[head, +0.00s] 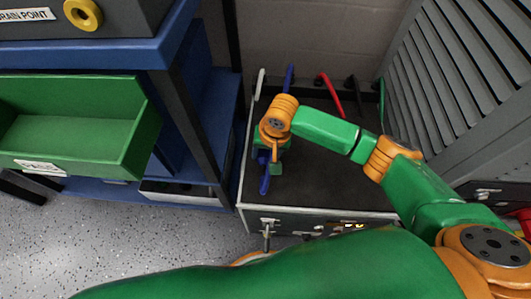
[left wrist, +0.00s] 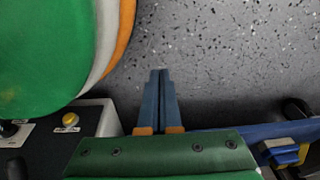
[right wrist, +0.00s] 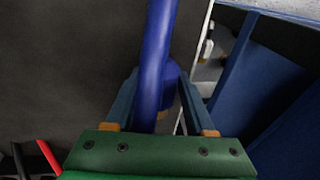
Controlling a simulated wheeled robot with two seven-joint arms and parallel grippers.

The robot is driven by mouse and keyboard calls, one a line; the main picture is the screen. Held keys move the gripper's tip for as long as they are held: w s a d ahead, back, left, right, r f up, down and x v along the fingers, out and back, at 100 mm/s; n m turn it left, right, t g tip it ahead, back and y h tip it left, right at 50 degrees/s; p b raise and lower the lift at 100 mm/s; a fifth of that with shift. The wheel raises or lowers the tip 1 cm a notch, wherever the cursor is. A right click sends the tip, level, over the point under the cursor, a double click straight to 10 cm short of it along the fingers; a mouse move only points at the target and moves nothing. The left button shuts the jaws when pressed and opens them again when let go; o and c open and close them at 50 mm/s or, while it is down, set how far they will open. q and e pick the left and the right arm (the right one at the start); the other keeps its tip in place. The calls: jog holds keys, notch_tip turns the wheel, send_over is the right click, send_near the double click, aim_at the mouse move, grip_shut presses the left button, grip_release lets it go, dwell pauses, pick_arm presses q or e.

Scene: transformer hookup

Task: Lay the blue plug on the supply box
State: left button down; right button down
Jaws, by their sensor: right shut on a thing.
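The blue plug (head: 265,185) is a long blue rod in the head view, over the left part of the supply box's dark top (head: 330,170). My right gripper (head: 270,155) is around it, fingers pointing down, and partly hides it. In the right wrist view the blue plug (right wrist: 155,60) runs between the two fingers of my right gripper (right wrist: 158,100), with a wider blue part behind. I cannot tell whether the plug touches the box top. My left gripper (left wrist: 158,85) shows only in its wrist view, with fingers together and empty, above the speckled floor.
At the box's back edge stand a white lead (head: 260,83), a red lead (head: 330,93) and a black one (head: 353,90). A blue shelf with a green bin (head: 75,130) is at left. A grey louvred cabinet (head: 460,80) is at right. The middle of the box top is bare.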

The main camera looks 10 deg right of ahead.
jog(key=shift+f, duration=0.6)
pick_arm(q)
jog(key=shift+w+d, duration=0.1)
jog(key=shift+d, duration=0.1)
pick_arm(e)
jog(key=shift+c, duration=0.8)
grip_release()
jog(key=shift+r, duration=0.1)
jog(key=r+p, duration=0.1)
jog(key=r, duration=0.1)
jog(key=r+p, duration=0.1)
jog(key=r, duration=0.1)
jog(key=s+r+p, duration=0.1)
jog(key=r, duration=0.1)
jog(key=shift+d+r, duration=0.2)
jog(key=shift+d, duration=0.1)
jog(key=shift+r+p, duration=0.3)
jog(key=shift+r, duration=0.05)
pick_arm(q)
jog(key=s+a, duration=0.1)
jog(key=s+r, duration=0.1)
jog(key=s+a, duration=0.1)
jog(key=shift+s+a+r, duration=0.2)
jog(key=shift+a+r, duration=0.05)
jog(key=shift+a, duration=0.05)
pick_arm(e)
jog(key=shift+f, duration=0.1)
